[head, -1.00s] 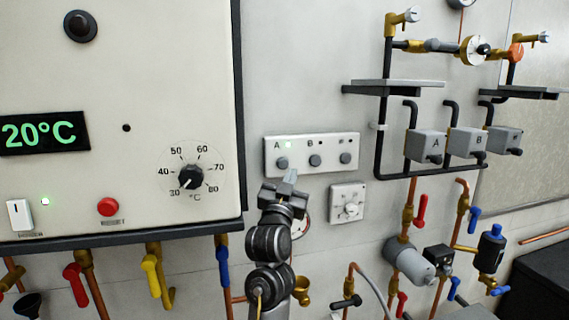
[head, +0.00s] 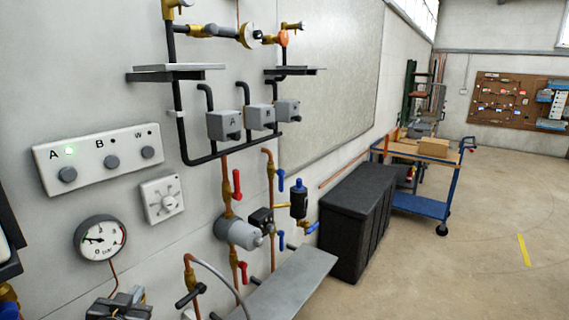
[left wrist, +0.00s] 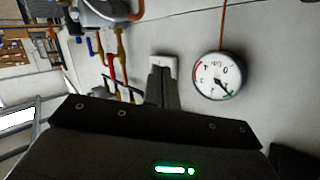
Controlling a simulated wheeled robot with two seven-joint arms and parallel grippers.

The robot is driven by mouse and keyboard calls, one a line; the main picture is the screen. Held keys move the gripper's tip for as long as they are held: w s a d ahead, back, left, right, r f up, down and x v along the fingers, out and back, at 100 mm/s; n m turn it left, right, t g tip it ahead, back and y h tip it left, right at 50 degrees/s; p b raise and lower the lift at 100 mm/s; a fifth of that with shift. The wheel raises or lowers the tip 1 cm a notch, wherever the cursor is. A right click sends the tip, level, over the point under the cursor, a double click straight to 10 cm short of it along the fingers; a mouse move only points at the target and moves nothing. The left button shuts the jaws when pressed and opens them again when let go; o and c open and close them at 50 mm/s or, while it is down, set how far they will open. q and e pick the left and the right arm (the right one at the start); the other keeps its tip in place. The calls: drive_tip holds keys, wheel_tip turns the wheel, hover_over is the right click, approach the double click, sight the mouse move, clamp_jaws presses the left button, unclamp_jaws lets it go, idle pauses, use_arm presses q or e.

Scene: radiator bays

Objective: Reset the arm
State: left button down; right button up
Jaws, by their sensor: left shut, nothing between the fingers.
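My left gripper (head: 128,297) shows at the bottom left of the head view, low in front of the wall and below the pressure gauge (head: 101,239). In the left wrist view the fingers of my left gripper (left wrist: 161,72) are together and empty, with the gauge (left wrist: 218,75) to their right. The gripper appears apart from the wall fittings. My right gripper is in neither view.
The button panel (head: 98,157) has a green light by A. A dial plate (head: 162,198) sits below it. Pipes and valves, a grey bench (head: 290,282), a black box (head: 357,215) and a trolley (head: 418,205) stand further right. Floor beyond is clear.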

use_arm(q)
drive_tip(key=s+d+f+g+h, duration=0.1)
drive_tip(key=s+d+f+g, duration=0.25)
drive_tip(key=s+f, duration=0.45)
drive_tip(key=s+d+f+m+g+h, duration=0.1)
drive_tip(key=s+d+f+g, duration=0.25)
drive_tip(key=s+f, duration=0.55)
drive_tip(key=s+d+f+g+h, duration=0.1)
drive_tip(key=s+d+f+g, duration=0.3)
drive_tip(key=s, duration=0.7)
wheel_tip(320, 180, down, 34)
drive_tip(key=s+a+g+b, duration=0.1)
drive_tip(key=s+g+b, duration=0.15)
drive_tip(key=b, duration=0.25)
drive_tip(key=s+a+f+b, duration=0.3)
drive_tip(key=s+f, duration=1.3)
drive_tip(key=f, duration=0.2)
